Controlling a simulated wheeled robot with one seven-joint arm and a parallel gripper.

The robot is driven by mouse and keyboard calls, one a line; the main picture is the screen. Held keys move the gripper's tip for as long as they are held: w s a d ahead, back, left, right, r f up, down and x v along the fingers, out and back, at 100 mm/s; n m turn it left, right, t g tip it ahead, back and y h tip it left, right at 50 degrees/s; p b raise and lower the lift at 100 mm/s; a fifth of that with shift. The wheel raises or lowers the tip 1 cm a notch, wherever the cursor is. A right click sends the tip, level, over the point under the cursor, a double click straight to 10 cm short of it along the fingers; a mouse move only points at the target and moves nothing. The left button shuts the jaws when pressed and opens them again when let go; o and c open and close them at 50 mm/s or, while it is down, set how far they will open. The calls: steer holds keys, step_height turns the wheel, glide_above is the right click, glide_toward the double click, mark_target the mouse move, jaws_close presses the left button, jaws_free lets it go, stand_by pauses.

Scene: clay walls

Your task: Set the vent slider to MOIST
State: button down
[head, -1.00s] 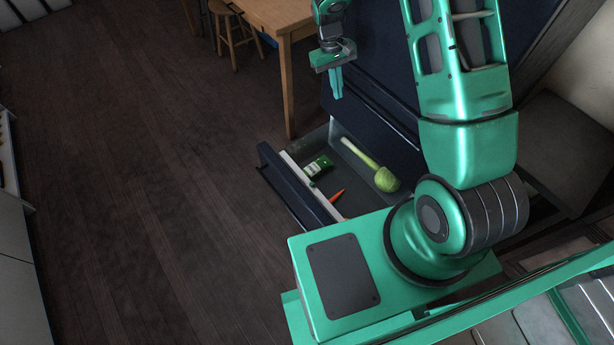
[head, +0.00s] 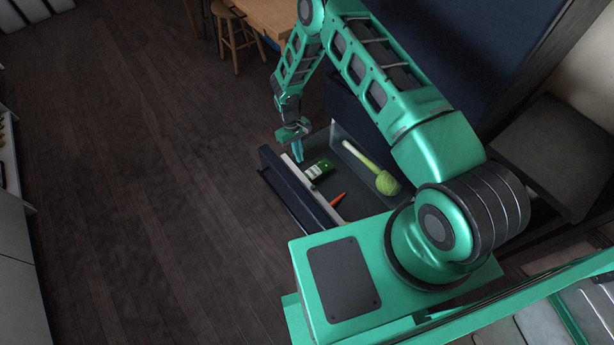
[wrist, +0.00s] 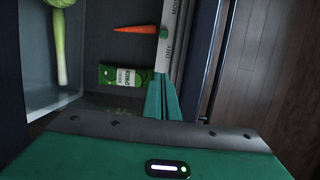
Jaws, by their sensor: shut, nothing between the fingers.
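The vent slider is a small green knob (wrist: 163,32) on the pale strip (wrist: 168,65) along the inside of the open drawer's front, seen in the wrist view. The strip reads DRY beside the knob, on the side closer to my gripper, and MOIST farther up, partly cut off by the frame. The knob sits between the two words. My gripper (head: 299,157) is shut and empty at the drawer's far end in the head view. In the wrist view its fingers (wrist: 162,80) point along the strip, short of the knob and apart from it.
The drawer (head: 290,190) holds a green packet (wrist: 122,76), a carrot (wrist: 135,29) and a leek-like vegetable (wrist: 61,45). The packet lies close beside my fingers. A wooden table (head: 255,14) and stool (head: 234,40) stand behind; open floor lies to the left.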

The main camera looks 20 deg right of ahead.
mark_target(319, 196)
steer(key=x, duration=0.9)
steer(key=shift+s+f, duration=0.15)
steer(key=shift+f, duration=0.15)
steer(key=shift+s+d+f, duration=0.1)
steer(key=shift+s+d, duration=0.15)
steer(key=shift+s, duration=0.35)
steer(key=shift+s+d+f, duration=0.1)
steer(key=shift+s+d, duration=0.1)
steer(key=shift+s, duration=0.4)
steer(key=shift+s+d, duration=0.25)
steer(key=shift+s, duration=0.45)
steer(key=shift+s+d, duration=0.35)
steer(key=shift+s, duration=0.55)
steer(key=shift+s+d, duration=0.3)
steer(key=shift+s, duration=0.6)
steer(key=shift+s+d, duration=0.35)
steer(key=shift+s, duration=0.55)
steer(key=shift+s, duration=0.1)
steer(key=w+v, duration=0.1)
steer(key=v, duration=1)
steer(key=shift+a, duration=0.1)
